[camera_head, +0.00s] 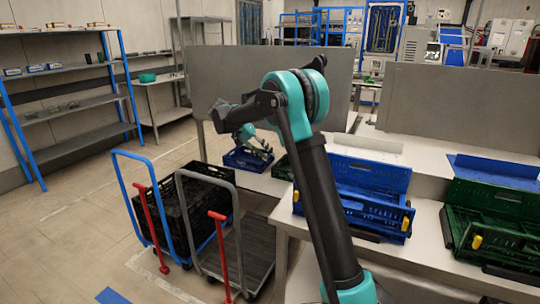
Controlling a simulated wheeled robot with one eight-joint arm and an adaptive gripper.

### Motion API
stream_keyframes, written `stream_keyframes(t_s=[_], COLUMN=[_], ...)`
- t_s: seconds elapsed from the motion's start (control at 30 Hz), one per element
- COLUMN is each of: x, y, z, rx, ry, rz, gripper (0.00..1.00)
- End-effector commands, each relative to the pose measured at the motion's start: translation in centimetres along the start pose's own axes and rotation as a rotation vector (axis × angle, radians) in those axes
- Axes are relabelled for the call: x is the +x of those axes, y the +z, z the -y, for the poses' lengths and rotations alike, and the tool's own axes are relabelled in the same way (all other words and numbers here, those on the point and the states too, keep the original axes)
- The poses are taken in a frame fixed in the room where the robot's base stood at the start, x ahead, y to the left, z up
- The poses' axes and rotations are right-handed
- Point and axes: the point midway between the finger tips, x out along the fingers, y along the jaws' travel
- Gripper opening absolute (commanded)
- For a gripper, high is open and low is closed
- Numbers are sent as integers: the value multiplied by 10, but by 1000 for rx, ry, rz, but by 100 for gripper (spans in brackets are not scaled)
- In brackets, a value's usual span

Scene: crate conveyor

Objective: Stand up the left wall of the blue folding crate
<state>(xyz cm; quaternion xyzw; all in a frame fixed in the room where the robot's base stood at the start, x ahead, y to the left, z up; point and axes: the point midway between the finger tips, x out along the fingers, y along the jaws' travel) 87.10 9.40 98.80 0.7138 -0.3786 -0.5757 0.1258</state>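A large blue folding crate (378,212) stands on the light worktop right of my arm. Its back wall (370,174) is up, and its front shows a yellow latch. My arm covers its left part, so I cannot tell how its left wall stands. A smaller-looking blue crate (236,160) sits farther back at the left on a light surface. My gripper (264,152) is small and dark, at or just above this farther crate. I cannot tell whether it touches the crate, or whether its fingers are open or shut.
A green folding crate (463,228) stands at the right, and another green crate (283,168) shows behind my arm. Grey panels (460,105) rise behind the worktop. Carts with a black crate (200,205) stand at the left. Floor is open farther left.

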Motion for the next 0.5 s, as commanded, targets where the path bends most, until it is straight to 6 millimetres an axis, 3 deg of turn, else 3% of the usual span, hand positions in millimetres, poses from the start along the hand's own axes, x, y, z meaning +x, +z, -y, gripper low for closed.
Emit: stream_keyframes(t_s=[0.5], x=[-18], y=[2], z=[12], rx=[-1], ry=[0], rz=[1], gripper=[28])
